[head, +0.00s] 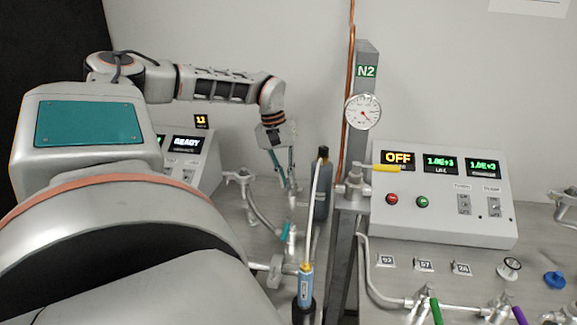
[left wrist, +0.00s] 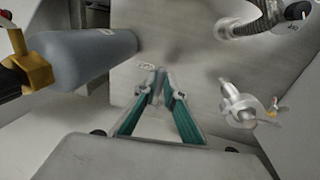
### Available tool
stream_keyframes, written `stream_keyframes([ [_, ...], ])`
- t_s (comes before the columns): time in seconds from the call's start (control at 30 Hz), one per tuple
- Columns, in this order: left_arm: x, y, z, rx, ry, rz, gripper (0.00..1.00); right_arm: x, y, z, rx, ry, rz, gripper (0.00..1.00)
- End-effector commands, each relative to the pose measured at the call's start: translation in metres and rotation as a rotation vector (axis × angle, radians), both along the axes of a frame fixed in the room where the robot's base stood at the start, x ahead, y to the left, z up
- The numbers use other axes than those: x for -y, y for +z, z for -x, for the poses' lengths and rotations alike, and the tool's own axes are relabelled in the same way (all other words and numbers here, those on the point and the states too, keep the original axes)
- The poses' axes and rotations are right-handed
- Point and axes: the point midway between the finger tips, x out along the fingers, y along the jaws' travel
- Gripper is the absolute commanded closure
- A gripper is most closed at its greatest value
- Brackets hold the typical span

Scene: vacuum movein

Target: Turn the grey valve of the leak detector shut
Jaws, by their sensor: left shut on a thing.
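My left gripper (head: 287,186) reaches down behind the bench fittings, just left of a grey-blue bottle. In the left wrist view its two teal fingers (left wrist: 160,88) converge and are shut on a small grey piece, apparently the grey valve's handle. The tips hide most of it, so its angle is hard to tell. The leak detector (head: 205,160), a pale box with a READY display, stands behind and left of the gripper, partly hidden by my arm. My right gripper is not in view.
The bottle (head: 322,190) stands close right of my gripper; it fills the left of the wrist view (left wrist: 85,55). A metal fitting (head: 240,178) with a hose stands to the left. A post (head: 362,120) with a gauge and a control box (head: 440,195) stand further right.

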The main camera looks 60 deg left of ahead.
Motion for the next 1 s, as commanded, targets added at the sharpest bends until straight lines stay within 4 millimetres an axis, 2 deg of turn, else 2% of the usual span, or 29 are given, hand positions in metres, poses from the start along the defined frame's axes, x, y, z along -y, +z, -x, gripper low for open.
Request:
stream_keyframes([
  [0.17,0.0002,-0.0029,0.0027,-0.005,-0.017,0.003,1.0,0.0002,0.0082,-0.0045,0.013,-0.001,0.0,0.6],
  [0.53,0.0,-0.0035,0.0029,-0.006,-0.021,0.003,1.0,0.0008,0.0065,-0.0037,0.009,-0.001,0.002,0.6],
  [0.57,0.0001,-0.0035,0.0029,-0.006,-0.021,0.003,0.83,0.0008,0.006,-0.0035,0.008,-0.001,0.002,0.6],
  [0.6,0.0,-0.0033,0.0028,-0.006,-0.021,0.003,0.73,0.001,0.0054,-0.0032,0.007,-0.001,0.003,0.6],
  [1.0,-0.0014,0.0024,0.0017,-0.001,-0.018,0.0,0.73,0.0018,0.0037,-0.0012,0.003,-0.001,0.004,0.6],
])
